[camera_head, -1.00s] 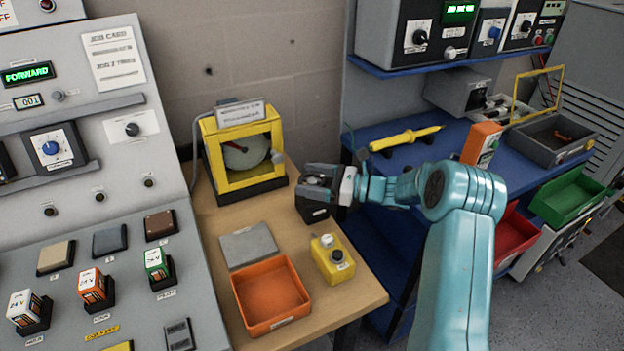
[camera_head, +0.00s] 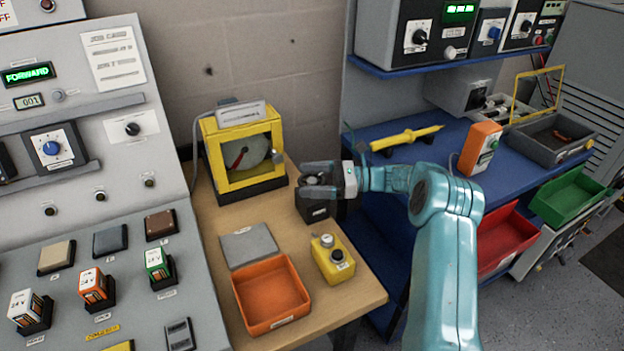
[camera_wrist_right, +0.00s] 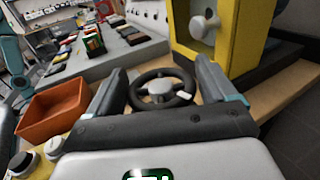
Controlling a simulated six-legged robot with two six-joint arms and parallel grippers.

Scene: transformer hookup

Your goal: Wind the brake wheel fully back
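The brake wheel is a dark spoked handwheel with a pale hub and a small light mark on its rim; it shows in the right wrist view (camera_wrist_right: 160,74). It sits on a small black box (camera_head: 314,214) on the wooden bench. My right gripper (camera_head: 312,182) reaches in from the right over the box. In the right wrist view the right gripper's fingers (camera_wrist_right: 160,80) are wide apart, one on each side of the wheel. Whether they touch the rim is not clear. My left gripper is not in view.
A yellow-framed box (camera_head: 208,150) with a disc and red pointer stands behind the wheel. An orange tray (camera_head: 270,325), a grey plate (camera_head: 248,245) and a yellow button box (camera_head: 333,262) lie in front. The grey console (camera_head: 110,215) is at the left.

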